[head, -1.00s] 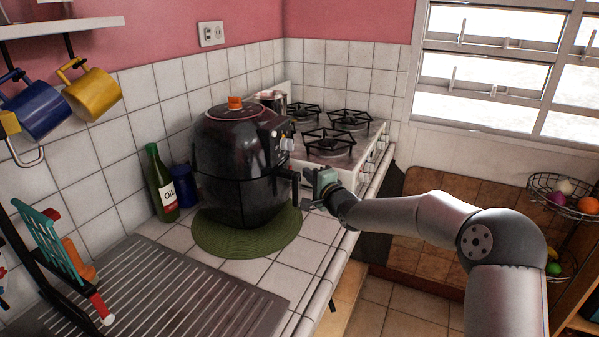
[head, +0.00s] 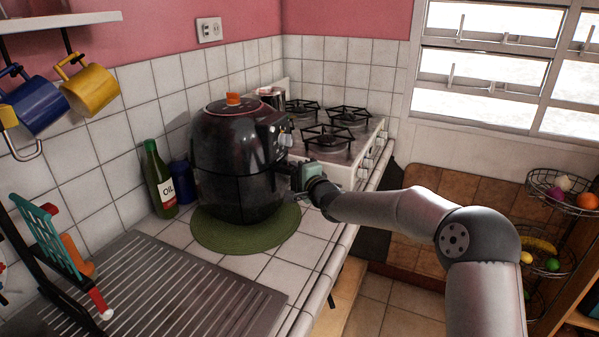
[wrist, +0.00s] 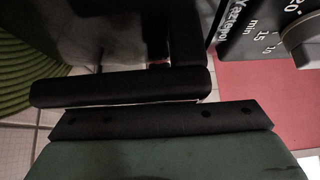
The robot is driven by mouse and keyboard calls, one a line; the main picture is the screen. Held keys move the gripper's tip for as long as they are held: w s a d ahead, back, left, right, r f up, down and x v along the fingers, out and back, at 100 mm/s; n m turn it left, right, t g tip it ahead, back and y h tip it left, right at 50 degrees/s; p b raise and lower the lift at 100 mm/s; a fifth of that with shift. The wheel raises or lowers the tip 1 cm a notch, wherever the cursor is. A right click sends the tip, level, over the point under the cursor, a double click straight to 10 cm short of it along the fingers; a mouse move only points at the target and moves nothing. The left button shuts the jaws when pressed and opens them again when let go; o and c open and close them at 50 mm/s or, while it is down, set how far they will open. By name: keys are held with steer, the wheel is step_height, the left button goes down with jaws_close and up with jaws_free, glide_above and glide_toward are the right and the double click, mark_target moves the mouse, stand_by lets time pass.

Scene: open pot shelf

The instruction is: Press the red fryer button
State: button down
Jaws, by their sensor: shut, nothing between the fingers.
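The fryer (head: 235,165) is a tall dark air fryer with an orange knob on its lid, standing on a round green mat (head: 245,235). Its front faces right, with dials high on that side. My gripper (head: 297,177) is shut and empty, close against the fryer's front below the dials, around handle height. I cannot tell whether it touches. The wrist view shows a dark bar, perhaps the handle (wrist: 120,88), just ahead of my gripper, and the printed dial panel (wrist: 265,35) at upper right. A small reddish spot shows behind the bar; I cannot tell if it is the button.
A green oil bottle (head: 160,180) and a blue jar (head: 181,182) stand left of the fryer. A stove (head: 335,165) is behind it to the right. A ridged drainboard (head: 150,290) lies in front. Some tiled counter before the mat is clear.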

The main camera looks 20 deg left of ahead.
steer(key=shift+s+a+r, duration=0.1)
steer(key=shift+s+a, duration=0.25)
steer(key=shift+a, duration=0.15)
steer(key=s+d, duration=0.2)
steer(key=d, duration=0.4)
steer(key=s+d+b, duration=0.1)
steer(key=s+d, duration=0.2)
steer(key=d, duration=0.3)
steer(key=shift+s+d, duration=0.25)
steer(key=shift+d, duration=0.05)
steer(key=s+d+f+n+g+h+p, duration=0.1)
steer(key=s+d+f+n+g+h, duration=0.2)
steer(key=s+d+h, duration=0.5)
steer(key=s+d+f+n+g+h, duration=0.1)
steer(key=s+d+f+n+h, duration=0.2)
steer(key=d, duration=0.9)
steer(key=s+d+n+g+h+p, duration=0.1)
steer(key=s+d+g, duration=0.2)
steer(key=s, duration=1)
steer(key=s+d+f+n+g+h, duration=0.1)
steer(key=s+d+g, duration=0.3)
steer(key=s+d, duration=0.5)
steer(key=s, duration=0.4)
steer(key=shift+s+d+p, duration=0.2)
steer(key=shift+s+p, duration=0.15)
steer(key=shift+s, duration=0.05)
